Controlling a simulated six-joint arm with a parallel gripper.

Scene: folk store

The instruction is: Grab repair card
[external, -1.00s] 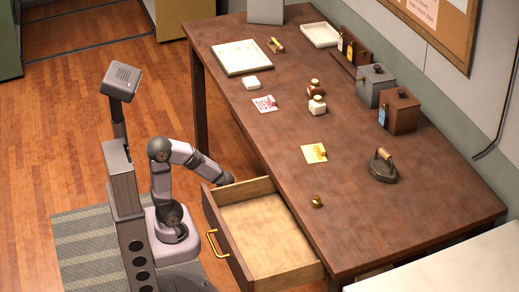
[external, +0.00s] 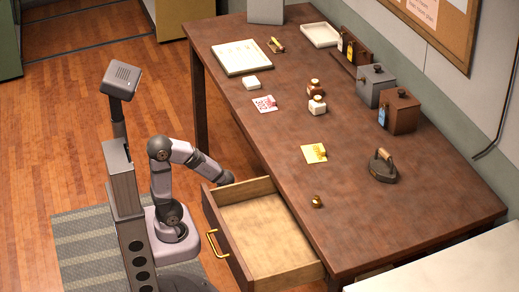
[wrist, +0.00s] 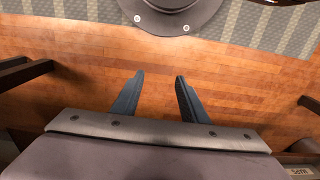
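Two small cards lie flat on the brown desk: a white one with a red pattern (external: 264,104) near the left edge, and a yellow one with a reddish mark (external: 314,153) further toward the front. I cannot read either, so I cannot tell which is the repair card. My gripper (external: 222,178) is by the desk's left edge, near the back corner of the open drawer, apart from both cards. In the wrist view my gripper (wrist: 159,76) has its two dark fingers apart, with only wooden floor between them. No card shows in the wrist view.
The drawer (external: 228,236) is pulled out and looks empty. The desk's middle is mostly clear.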

